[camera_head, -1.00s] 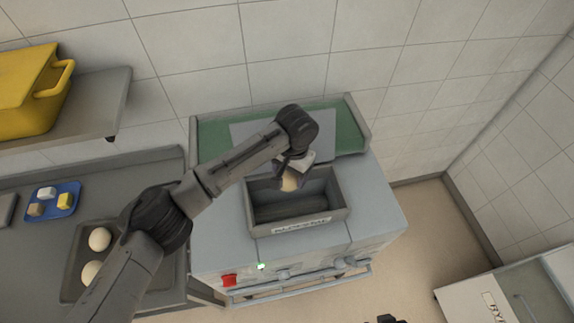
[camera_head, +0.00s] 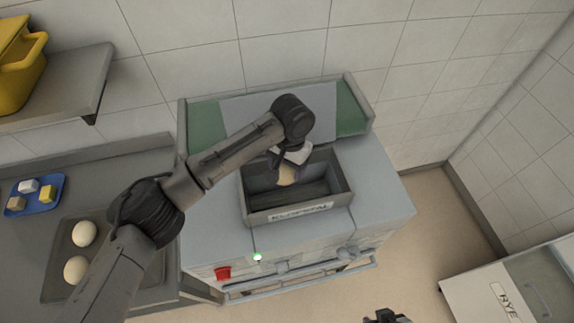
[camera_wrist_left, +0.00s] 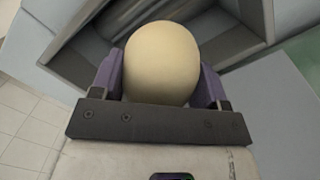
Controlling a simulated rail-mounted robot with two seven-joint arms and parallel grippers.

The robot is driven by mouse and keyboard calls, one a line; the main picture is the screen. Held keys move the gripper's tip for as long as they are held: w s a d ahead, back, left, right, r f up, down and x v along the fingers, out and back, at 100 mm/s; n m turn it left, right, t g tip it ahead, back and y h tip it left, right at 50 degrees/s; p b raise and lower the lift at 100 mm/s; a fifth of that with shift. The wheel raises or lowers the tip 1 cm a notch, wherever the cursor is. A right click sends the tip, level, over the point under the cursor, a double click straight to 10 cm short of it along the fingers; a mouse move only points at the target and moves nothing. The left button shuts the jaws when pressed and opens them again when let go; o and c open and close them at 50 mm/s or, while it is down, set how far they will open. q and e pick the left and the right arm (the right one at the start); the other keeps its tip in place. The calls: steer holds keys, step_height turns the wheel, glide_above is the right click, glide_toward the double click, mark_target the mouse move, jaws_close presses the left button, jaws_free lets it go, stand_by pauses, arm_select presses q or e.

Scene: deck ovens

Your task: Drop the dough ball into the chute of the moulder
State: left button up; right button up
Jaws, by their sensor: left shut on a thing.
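The pale dough ball (camera_head: 288,176) is held by my left gripper (camera_head: 284,172), over the open grey chute (camera_head: 346,184) of the moulder (camera_head: 385,200). In the head view the ball appears inside the outline of the chute, toward its back left. Its exact height against the rim is hard to tell. In the left wrist view the ball (camera_wrist_left: 162,60) sits between the two purple fingers (camera_wrist_left: 160,88), with the chute's grey walls behind it. A dark part at the bottom edge of the head view seems to be my right gripper (camera_head: 386,317); its fingers cannot be made out.
Two more dough balls (camera_head: 83,233) lie in a dark tray (camera_head: 58,262) on the left counter, beside a blue tray (camera_head: 22,206) with small blocks. A yellow crate (camera_head: 22,60) stands on the shelf above. The moulder's front has a red button (camera_head: 223,272) and green light (camera_head: 257,257).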

arm_select(q)
steer(key=o, duration=1.1)
steer(key=shift+c, duration=0.2)
steer(key=shift+r, duration=0.15)
step_height(320, 180, up, 14)
steer(key=w, duration=0.1)
steer(key=shift+w+d+f, duration=0.2)
steer(key=shift+d+f, duration=0.05)
steer(key=shift+d, duration=0.2)
